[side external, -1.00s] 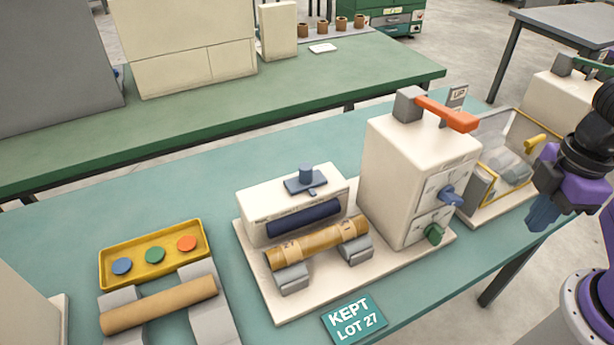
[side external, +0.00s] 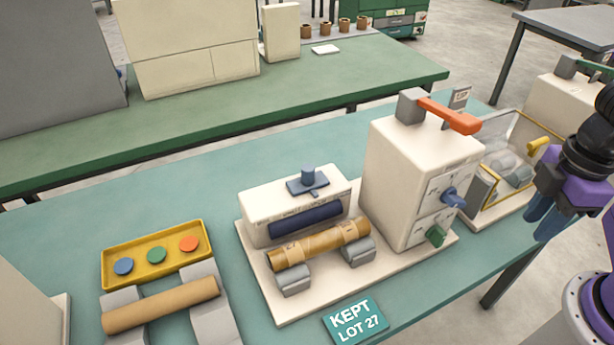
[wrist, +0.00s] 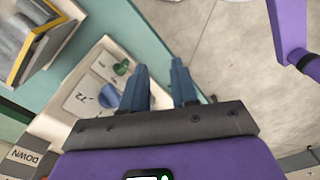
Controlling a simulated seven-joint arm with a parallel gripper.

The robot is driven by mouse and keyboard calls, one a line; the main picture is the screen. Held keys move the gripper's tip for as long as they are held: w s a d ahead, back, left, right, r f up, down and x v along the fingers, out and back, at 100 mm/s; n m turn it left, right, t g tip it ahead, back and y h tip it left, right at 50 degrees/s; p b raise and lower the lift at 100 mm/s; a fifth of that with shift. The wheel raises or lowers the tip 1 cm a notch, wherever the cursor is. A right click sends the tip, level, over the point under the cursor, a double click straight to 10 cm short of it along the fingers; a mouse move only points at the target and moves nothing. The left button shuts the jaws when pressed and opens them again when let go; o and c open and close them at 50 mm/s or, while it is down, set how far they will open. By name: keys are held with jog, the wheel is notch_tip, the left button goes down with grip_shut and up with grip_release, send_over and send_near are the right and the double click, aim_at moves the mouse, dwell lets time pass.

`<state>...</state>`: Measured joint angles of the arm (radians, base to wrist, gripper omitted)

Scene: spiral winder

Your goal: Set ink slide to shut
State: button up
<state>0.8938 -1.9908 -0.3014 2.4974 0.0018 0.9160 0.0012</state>
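The ink slide appears to be the blue knobbed plate (side external: 307,183) on top of the low cream box (side external: 262,205), above a dark blue roller (side external: 305,218). Its slide marks are too small to read. My gripper (side external: 540,220) is at the far right in the side view, beyond the tall cream cabinet and well away from the slide. In the wrist view my gripper (wrist: 162,92) has two blue fingers apart with nothing between them. The ink slide is not seen in the wrist view.
The tall cabinet (side external: 410,190) has an orange lever (side external: 450,115), a blue knob (side external: 453,197) and a green knob (side external: 435,236). A banded tube (side external: 320,243) rests on grey cradles. A yellow tray (side external: 155,255) holds coloured discs. A glass-sided case (side external: 508,165) stands at right.

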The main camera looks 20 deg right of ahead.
jog(key=o, duration=0.4)
jog(key=w+a+r+m, duration=0.1)
jog(key=w+a+r, duration=0.1)
jog(key=w+a, duration=0.3)
jog(key=w+a+r+m, duration=0.1)
jog(key=w+a+r, duration=0.1)
jog(key=w+a, duration=0.2)
jog(key=w+a+r+m, duration=0.2)
jog(key=w+a, duration=0.3)
jog(key=w, duration=0.3)
jog(key=shift+w+a, duration=0.2)
jog(key=shift+a, duration=0.1)
jog(key=m, duration=0.5)
send_over(306, 167)
notch_tip(306, 167, down, 17)
jog(key=shift+d+r, duration=0.1)
jog(key=shift+r, duration=0.05)
grip_shut()
